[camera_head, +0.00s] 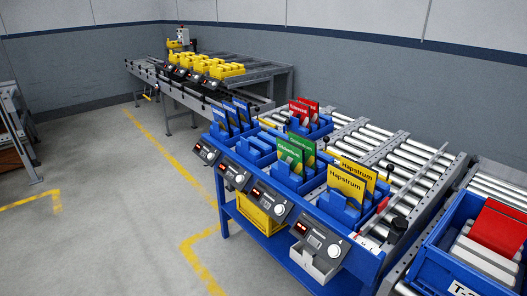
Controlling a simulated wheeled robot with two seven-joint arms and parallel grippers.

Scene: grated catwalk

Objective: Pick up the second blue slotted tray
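Several blue slotted trays stand in a row on a blue workbench (230,209) with a roller conveyor behind it. The leftmost tray (220,131) holds blue packets. The second from the left in the front row (256,147) shows bare slots with no packets. The tray with green packets (285,176) comes after it, then the tray with yellow packets (339,213) marked Hapstrum. A further blue tray (318,128) with red packets stands behind the row. I cannot tell from which end "second" is counted. Neither of my grippers is in view.
Grey control boxes (271,201) line the bench front. A yellow crate (259,214) sits below. A blue bin (437,268) with red and white items is at lower right. Another conveyor (271,73) with yellow trays (226,71) is behind. The grey floor at left, with yellow lines, is clear.

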